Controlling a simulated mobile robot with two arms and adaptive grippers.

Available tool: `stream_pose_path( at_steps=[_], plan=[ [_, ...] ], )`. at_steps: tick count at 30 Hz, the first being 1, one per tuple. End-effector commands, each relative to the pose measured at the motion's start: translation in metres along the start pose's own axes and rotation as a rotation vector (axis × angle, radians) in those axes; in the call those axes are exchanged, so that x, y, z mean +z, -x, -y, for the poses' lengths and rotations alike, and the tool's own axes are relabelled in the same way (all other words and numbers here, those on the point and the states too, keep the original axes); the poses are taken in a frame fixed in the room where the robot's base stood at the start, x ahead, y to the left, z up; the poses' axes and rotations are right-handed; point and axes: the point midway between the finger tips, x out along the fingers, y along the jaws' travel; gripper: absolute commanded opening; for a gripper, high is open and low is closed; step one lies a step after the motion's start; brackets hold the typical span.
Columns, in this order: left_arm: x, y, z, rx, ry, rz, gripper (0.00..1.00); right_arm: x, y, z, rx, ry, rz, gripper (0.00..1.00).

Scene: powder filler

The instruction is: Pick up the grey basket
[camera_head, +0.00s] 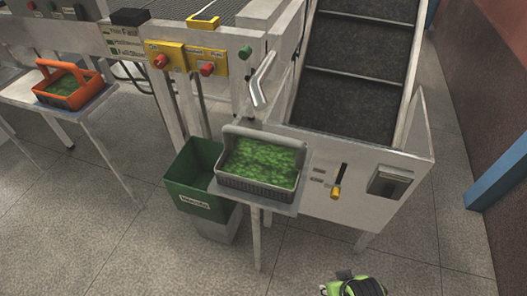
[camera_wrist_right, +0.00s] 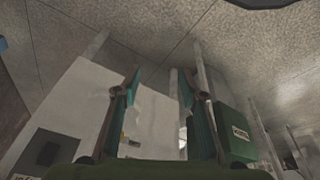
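The grey basket (camera_head: 258,187) sits on a small grey stand in the middle of the head view. It is filled with green pieces, and its grey handle is at the back. My right gripper (camera_wrist_right: 158,80) is open and empty in its wrist view, its two fingers well apart. A green and black part, likely of my right arm, shows at the bottom edge of the head view, in front and to the right of the basket and apart from it. I cannot make out the basket in the wrist view. My left gripper is not in view.
A green bin (camera_head: 198,200) stands just left of the basket's stand; it also shows in the wrist view (camera_wrist_right: 236,138). A machine panel with a yellow lever (camera_head: 336,190) is close on the right. An orange basket (camera_head: 72,95) is on a table at left. The front floor is clear.

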Motion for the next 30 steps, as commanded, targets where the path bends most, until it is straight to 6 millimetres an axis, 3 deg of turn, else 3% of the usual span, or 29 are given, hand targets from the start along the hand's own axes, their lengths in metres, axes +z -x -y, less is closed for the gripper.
stream_pose_path(
  at_steps=[1,4,6,11,14,18,21,23,27,30],
  plan=[
    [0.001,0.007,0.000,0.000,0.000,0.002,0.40,-0.020,0.027,-0.009,0.022,0.007,-0.040,0.39],
    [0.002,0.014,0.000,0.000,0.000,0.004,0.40,-0.065,0.075,-0.033,0.098,0.027,-0.152,0.39],
    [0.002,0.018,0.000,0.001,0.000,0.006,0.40,-0.106,0.107,-0.056,0.182,0.057,-0.277,0.39],
    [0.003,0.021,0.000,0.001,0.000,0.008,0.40,-0.208,0.172,-0.095,0.378,0.184,-0.621,0.39],
    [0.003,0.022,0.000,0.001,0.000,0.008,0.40,-0.262,0.210,-0.098,0.468,0.311,-0.830,0.39],
    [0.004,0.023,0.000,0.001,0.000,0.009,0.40,-0.321,0.257,-0.074,0.548,0.572,-1.108,0.39],
    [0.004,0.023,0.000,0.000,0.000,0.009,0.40,-0.345,0.275,-0.041,0.555,0.812,-1.269,0.39],
    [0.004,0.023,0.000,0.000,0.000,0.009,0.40,-0.349,0.276,-0.019,0.539,0.960,-1.335,0.39],
    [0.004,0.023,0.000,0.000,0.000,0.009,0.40,-0.344,0.264,0.018,0.473,1.255,-1.409,0.39],
    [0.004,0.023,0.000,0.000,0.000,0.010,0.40,-0.335,0.252,0.033,0.424,1.407,-1.417,0.39]
  ],
)
